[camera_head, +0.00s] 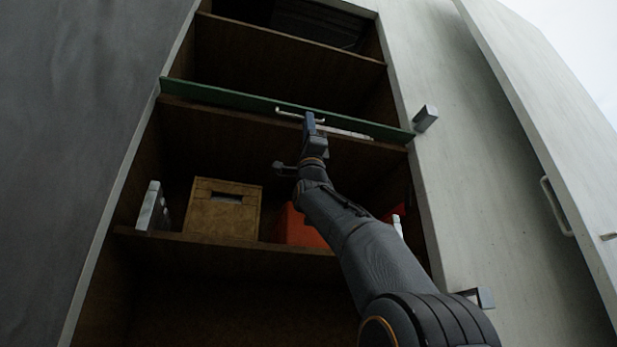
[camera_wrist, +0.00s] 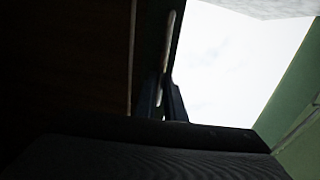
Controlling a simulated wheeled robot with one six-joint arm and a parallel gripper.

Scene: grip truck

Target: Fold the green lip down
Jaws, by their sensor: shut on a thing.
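The green lip (camera_head: 225,98) is a long, narrow dark-green strip along the front of an upper shelf in the head view. It slopes down slightly to the right. A pale bar handle (camera_head: 350,133) runs along its middle. My gripper (camera_head: 310,118) reaches up from below and is shut on this handle, hiding part of it. In the wrist view, the dark fingers (camera_wrist: 168,100) are closed at a pale bar (camera_wrist: 168,45). Whether the lip stands fully upright is hard to tell.
A wooden box (camera_head: 222,208) and a red-orange box (camera_head: 301,228) stand on the shelf below, left of and behind my arm. A grey block (camera_head: 426,118) sticks out by the lip's right end. An open pale door (camera_head: 545,130) stands at right.

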